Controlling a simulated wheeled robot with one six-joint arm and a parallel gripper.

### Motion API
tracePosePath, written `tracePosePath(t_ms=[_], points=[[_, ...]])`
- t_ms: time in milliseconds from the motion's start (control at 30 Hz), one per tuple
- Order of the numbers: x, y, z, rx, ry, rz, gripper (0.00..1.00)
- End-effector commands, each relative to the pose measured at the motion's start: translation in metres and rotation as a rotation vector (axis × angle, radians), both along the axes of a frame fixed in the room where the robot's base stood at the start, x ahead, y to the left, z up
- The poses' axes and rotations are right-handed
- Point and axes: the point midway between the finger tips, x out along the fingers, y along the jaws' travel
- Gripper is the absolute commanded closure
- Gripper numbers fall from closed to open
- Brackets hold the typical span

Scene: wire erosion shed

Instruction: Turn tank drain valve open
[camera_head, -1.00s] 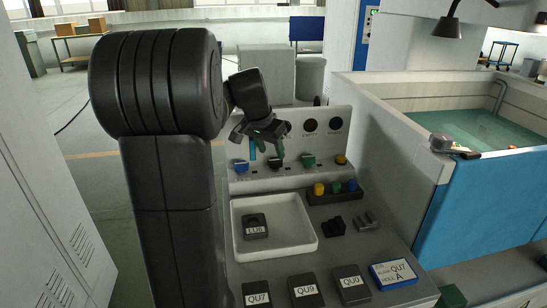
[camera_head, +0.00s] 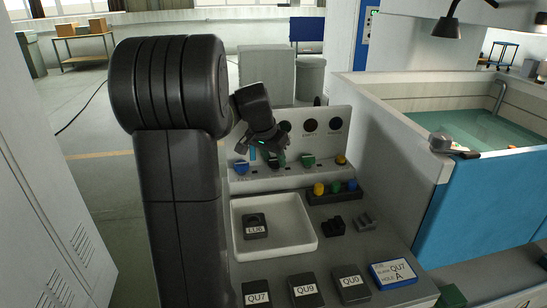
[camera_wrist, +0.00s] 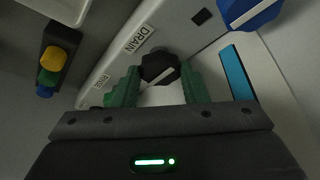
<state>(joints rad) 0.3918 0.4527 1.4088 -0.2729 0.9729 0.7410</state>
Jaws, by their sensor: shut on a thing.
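The drain valve is a black knob with a white pointer line, in the wrist view (camera_wrist: 160,68), beside a label reading DRAIN (camera_wrist: 132,41). The pointer line lies aslant. My gripper (camera_wrist: 160,72) has its green fingers on either side of the knob and is shut on it. In the head view my gripper (camera_head: 277,157) is at the middle-left of the control panel (camera_head: 241,177) and hides most of the black knob.
A white tray (camera_head: 236,222) stands in front with a black block (camera_head: 255,226). A button box (camera_head: 335,197) sits close to the panel. A water tank (camera_head: 480,205) is at right.

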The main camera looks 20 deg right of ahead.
Motion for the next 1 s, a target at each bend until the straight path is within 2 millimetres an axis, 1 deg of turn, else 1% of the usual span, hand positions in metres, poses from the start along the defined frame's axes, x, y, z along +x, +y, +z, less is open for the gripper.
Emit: tracePosePath(t_ms=[167,367,1000], points=[[-0.0008,-0.0005,0.0015,0.0,0.0,0.045,0.83],[-0.0021,-0.0017,0.0024,0.001,0.0,0.166,0.83],[-0.0042,-0.0072,0.0018,0.0,-0.002,0.761,0.83]])
